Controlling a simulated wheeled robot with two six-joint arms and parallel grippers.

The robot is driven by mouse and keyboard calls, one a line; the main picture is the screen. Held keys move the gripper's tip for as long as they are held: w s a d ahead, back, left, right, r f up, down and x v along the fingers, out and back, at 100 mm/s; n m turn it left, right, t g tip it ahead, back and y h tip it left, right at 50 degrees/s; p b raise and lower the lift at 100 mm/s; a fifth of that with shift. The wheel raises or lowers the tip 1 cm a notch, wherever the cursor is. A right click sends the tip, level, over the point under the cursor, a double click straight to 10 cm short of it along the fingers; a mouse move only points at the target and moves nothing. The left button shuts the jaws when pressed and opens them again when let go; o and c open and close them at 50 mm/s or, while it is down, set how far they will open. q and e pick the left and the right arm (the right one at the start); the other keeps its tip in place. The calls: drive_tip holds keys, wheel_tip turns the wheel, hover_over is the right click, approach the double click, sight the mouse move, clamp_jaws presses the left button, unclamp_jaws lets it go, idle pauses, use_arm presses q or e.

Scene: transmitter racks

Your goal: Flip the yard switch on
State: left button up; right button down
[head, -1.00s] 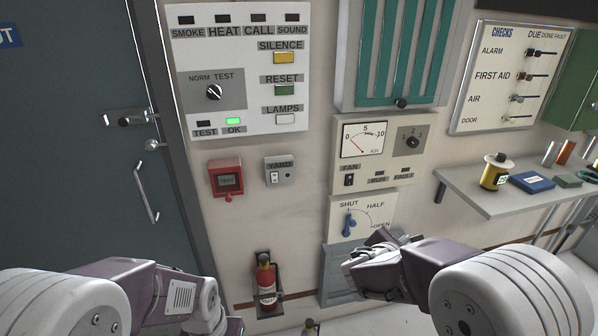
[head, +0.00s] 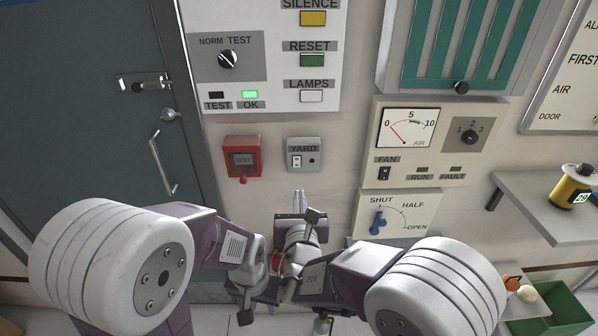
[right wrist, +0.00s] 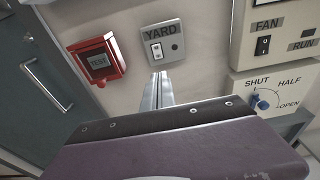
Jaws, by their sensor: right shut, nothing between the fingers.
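The yard switch is a small grey box labelled YARD (head: 303,154) on the wall, right of the red TEST box. It has a white rocker (head: 297,161) and a dark round spot at its right. Which way the rocker is tipped is too small to tell. My right gripper (head: 299,195) is shut and empty, its fingers pointing up just below the box. In the right wrist view the fingertips (right wrist: 163,76) show just under the YARD box (right wrist: 162,42); contact cannot be judged. My left gripper (head: 246,308) is low, partly hidden, and its fingers are unclear.
The red TEST box (head: 242,158) is close on the left. The fan and air panel (head: 440,115) and the SHUT/HALF/OPEN panel (head: 398,220) with a blue handle are on the right. A red fire extinguisher (head: 275,262) is mostly hidden behind my arms. A dark door (head: 80,110) is at left.

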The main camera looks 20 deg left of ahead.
sight(297, 166)
drive_tip(key=p+x, duration=0.3)
drive_tip(key=x, duration=0.9)
drive_tip(key=shift+a+r, duration=0.15)
drive_tip(key=shift+a, duration=0.05)
drive_tip(key=shift+w+a, duration=0.1)
drive_tip(key=shift+w, duration=0.5)
